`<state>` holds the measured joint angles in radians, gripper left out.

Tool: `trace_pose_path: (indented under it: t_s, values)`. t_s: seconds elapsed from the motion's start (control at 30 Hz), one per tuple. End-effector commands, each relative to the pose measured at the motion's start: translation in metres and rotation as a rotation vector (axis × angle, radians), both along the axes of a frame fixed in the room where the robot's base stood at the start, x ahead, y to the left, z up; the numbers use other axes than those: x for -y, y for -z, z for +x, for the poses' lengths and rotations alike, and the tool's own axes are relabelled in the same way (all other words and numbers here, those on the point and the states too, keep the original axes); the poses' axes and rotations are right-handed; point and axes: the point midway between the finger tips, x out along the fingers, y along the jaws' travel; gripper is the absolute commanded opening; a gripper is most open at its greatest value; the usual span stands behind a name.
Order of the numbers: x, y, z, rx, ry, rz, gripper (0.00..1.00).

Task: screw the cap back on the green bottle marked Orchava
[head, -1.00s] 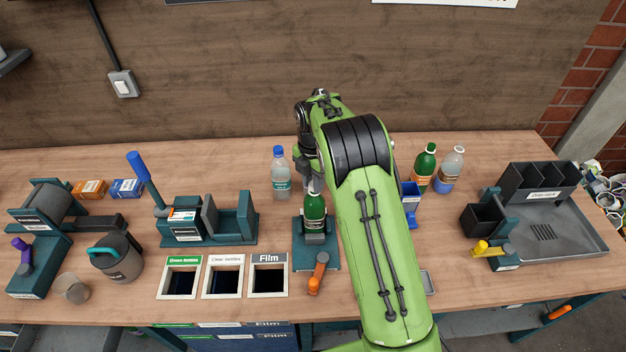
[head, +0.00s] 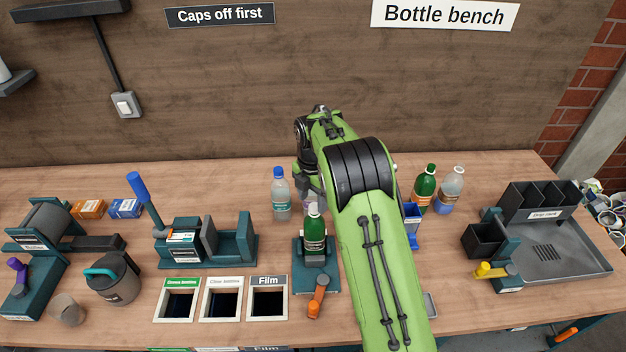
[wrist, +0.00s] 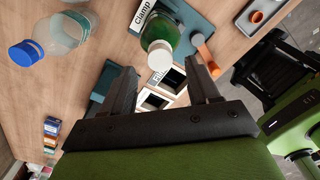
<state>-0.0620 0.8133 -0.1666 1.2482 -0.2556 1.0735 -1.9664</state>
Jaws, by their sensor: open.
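A green bottle (head: 315,236) stands upright in the teal clamp stand (head: 302,283); its label is too small to read. The bottle also shows in the wrist view (wrist: 160,32), with a white cap (wrist: 160,56) on its neck; I cannot tell how tightly it sits. My gripper (wrist: 163,82) is open and empty, its two fingers apart with the white cap just beyond the gap between them. In the head view my arm hides most of the gripper. A second green bottle (head: 425,189) with a green cap stands at the back right.
A clear bottle with a blue cap (head: 281,193) stands close behind and left of the clamp. An orange-handled lever (head: 317,297) is at the clamp's front. Labelled chutes (head: 222,299) lie to the left. A drip rack (head: 540,242) is at the right.

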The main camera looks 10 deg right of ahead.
Motion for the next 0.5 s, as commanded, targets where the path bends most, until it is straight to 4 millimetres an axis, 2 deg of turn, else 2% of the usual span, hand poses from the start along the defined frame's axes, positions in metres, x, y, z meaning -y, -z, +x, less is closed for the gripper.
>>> trace_pose_path:
  t_s: [0.03, 0.3, 0.4, 0.5]
  values:
    - [0.001, -0.015, 0.001, 0.007, 0.0, 0.0, 0.6]
    - [0.001, -0.093, 0.001, 0.006, 0.002, -0.001, 0.6]
    - [0.001, -0.117, 0.001, 0.004, 0.0, -0.001, 0.6]
    - [0.0, -0.132, 0.0, 0.001, 0.001, 0.0, 0.6]
